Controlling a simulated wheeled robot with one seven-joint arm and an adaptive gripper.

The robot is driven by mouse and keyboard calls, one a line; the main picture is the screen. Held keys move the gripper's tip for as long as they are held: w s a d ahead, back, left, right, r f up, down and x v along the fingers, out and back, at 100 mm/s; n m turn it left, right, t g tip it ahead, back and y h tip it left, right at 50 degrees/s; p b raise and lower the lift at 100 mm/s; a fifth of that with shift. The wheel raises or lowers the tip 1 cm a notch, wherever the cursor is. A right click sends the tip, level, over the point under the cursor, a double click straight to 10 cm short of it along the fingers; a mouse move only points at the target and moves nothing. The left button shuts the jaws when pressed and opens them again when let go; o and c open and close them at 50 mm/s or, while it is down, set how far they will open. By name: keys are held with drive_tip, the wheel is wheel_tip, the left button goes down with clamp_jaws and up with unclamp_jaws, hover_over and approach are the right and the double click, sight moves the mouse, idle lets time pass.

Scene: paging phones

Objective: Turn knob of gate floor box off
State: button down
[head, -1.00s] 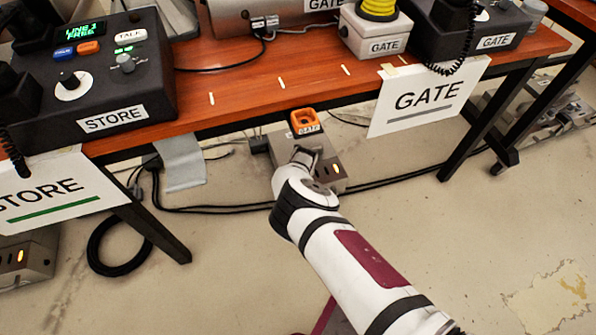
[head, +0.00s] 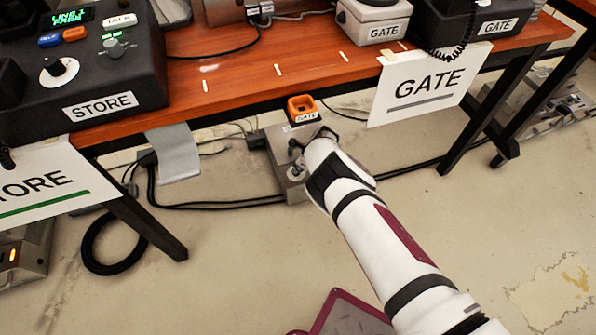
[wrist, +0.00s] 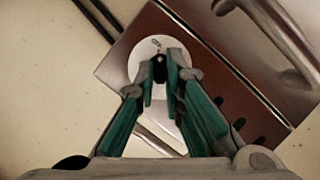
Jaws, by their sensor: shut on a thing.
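The gate floor box (head: 279,153) is a grey metal box on the floor under the table's edge. The wrist view shows its brushed metal top (wrist: 196,48) from close up. A small black knob (wrist: 159,72) stands on a white round dial (wrist: 144,55) there. My gripper (wrist: 160,66) has its green-backed fingers closed in on both sides of the knob, gripping it. In the head view my gripper (head: 298,150) is at the box, and my arm hides the box's right part, where its lamp is.
An orange-framed GATE holder (head: 302,108) stands at the box's back, just below the wooden table (head: 240,82). A metal handle (wrist: 275,30) crosses the wrist view's upper right. A white GATE sign (head: 428,85) hangs on the right. Cables (head: 215,204) lie on the floor.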

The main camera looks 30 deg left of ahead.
drive_tip(key=shift+f+n+b, duration=0.1)
drive_tip(key=shift+n+b, duration=0.4)
drive_tip(key=shift+n, duration=0.1)
drive_tip(key=c, duration=1.7)
unclamp_jaws()
drive_tip(key=shift+w+d+r, duration=0.15)
drive_tip(key=shift+d+r, duration=0.05)
drive_tip(key=shift+r, duration=0.4)
drive_tip(key=shift+v, duration=0.9)
drive_tip(key=d, duration=0.8)
drive_tip(key=w+d, duration=0.1)
drive_tip(key=d, duration=0.3)
